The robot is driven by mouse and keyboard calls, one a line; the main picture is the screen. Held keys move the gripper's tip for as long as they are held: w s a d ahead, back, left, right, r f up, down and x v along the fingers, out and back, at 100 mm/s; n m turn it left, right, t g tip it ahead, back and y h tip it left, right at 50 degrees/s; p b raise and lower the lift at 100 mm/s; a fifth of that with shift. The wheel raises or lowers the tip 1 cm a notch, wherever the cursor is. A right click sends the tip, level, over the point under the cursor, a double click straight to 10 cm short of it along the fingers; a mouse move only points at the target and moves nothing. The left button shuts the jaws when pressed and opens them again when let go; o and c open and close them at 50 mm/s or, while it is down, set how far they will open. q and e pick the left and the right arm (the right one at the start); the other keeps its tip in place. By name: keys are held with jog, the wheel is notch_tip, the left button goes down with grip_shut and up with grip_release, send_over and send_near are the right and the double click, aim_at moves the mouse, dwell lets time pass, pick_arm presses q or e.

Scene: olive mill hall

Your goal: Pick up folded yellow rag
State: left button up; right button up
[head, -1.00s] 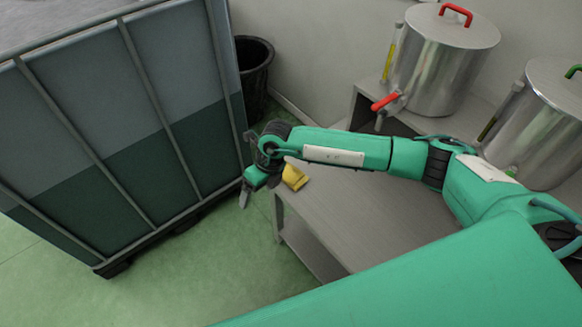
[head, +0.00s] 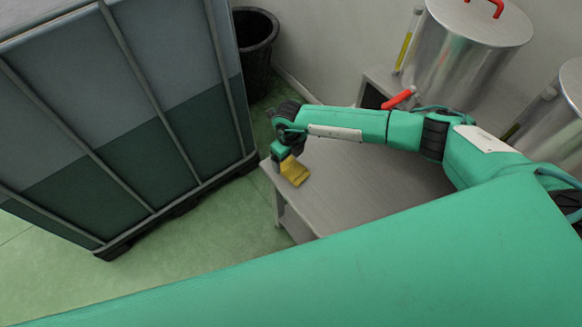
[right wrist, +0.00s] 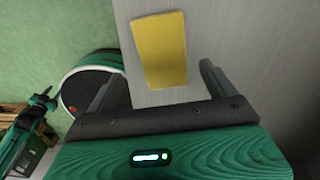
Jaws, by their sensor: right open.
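The folded yellow rag (head: 295,171) lies on the near left corner of the grey metal table (head: 365,190). It also shows in the right wrist view (right wrist: 160,48), flat on the table top, beyond and between the fingers. My right gripper (head: 281,160) is over the table's left edge, close to the rag and partly in front of it. In the right wrist view my right gripper (right wrist: 162,71) is open, with one finger on each side of the rag's line and nothing held. A small teal arm end, apparently my left gripper (right wrist: 46,96), shows at the left; its jaws are too small to read.
A large caged tank (head: 120,110) stands left of the table, with a strip of green floor (head: 235,215) between. A black bin (head: 254,50) is behind. Steel drums (head: 470,50) with a red tap stand at the back right. The table top right of the rag is clear.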

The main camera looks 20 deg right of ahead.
aim_at(291, 167)
jog(key=shift+f, duration=0.25)
jog(key=shift+d+f, duration=0.1)
jog(key=shift+f, duration=0.25)
jog(key=f+p, duration=0.1)
jog(key=f, duration=0.2)
jog(key=shift+d+f, duration=0.2)
jog(key=shift+f, duration=0.4)
jog(key=shift+c, duration=1.4)
jog(key=c, duration=0.3)
pick_arm(q)
jog(key=shift+d+r, duration=0.3)
jog(key=shift+r, duration=0.15)
pick_arm(e)
jog(key=c, duration=0.5)
pick_arm(q)
jog(key=shift+s, duration=0.1)
